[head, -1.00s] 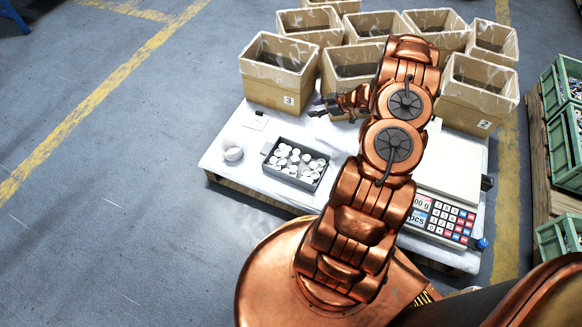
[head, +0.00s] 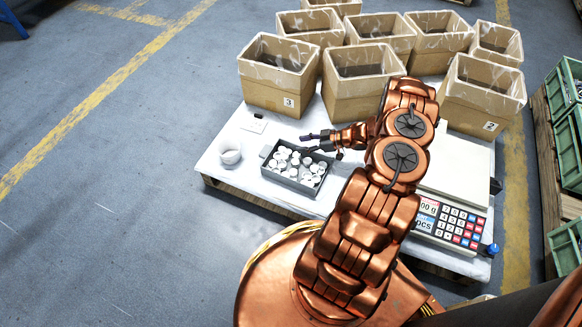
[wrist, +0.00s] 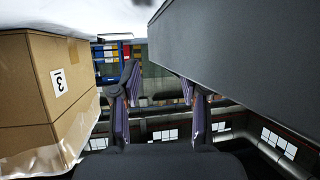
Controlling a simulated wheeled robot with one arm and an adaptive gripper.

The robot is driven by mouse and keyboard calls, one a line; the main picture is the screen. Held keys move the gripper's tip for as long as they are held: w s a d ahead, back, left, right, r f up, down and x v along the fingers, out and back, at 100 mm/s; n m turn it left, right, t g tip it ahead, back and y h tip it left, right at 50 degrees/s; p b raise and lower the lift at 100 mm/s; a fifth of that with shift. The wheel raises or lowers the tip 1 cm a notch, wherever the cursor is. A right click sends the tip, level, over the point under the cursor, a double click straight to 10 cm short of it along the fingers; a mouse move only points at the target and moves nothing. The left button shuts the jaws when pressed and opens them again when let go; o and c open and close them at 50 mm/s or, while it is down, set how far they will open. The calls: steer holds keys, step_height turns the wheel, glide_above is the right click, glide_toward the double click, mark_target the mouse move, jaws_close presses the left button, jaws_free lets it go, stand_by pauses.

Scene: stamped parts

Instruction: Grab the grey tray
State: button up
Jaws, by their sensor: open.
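The grey tray (head: 286,182) stands on the white-topped table with several white round parts in it. A small tab sticks out at its left end. My gripper (head: 309,143) is just behind the tray's back edge in the head view, its fingers pointing left. In the wrist view a large plain grey wall, seemingly the tray (wrist: 240,55), fills the upper right, close beside the right finger. My gripper (wrist: 160,105) shows two spread fingers there with nothing between them. I cannot tell whether a finger touches the tray.
A box marked 3 (head: 275,93) stands behind the tray; it also shows at left in the wrist view (wrist: 25,90). A counting scale (head: 455,220) stands at right. More boxes fill the table's back.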

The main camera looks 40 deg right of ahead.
steer(key=shift+b+x, duration=0.45)
steer(key=shift+x, duration=1.3)
steer(key=shift+c, duration=0.4)
jaws_close()
